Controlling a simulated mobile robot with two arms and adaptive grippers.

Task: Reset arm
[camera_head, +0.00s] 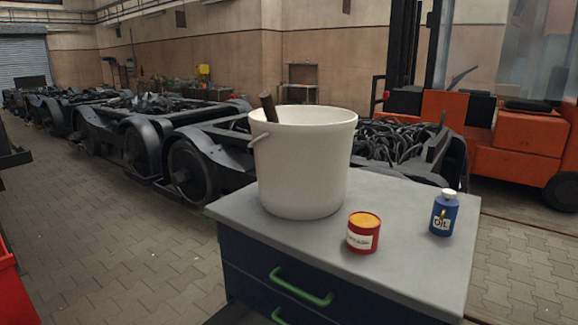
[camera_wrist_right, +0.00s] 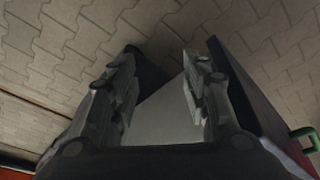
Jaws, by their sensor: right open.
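My right gripper (camera_wrist_right: 163,90) shows in the right wrist view with its two dark fingers spread apart. Nothing is between the fingers. Behind them are a grey surface and the paved floor. Neither gripper shows in the head view, and my left gripper is in no view.
A grey-topped cabinet (camera_head: 395,257) with green drawer handles stands ahead. On it are a white bucket (camera_head: 305,165) with a dark handle sticking out, a red tin (camera_head: 363,238) and a blue oil bottle (camera_head: 443,217). Bogies (camera_head: 190,165) and an orange forklift (camera_head: 520,145) stand behind.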

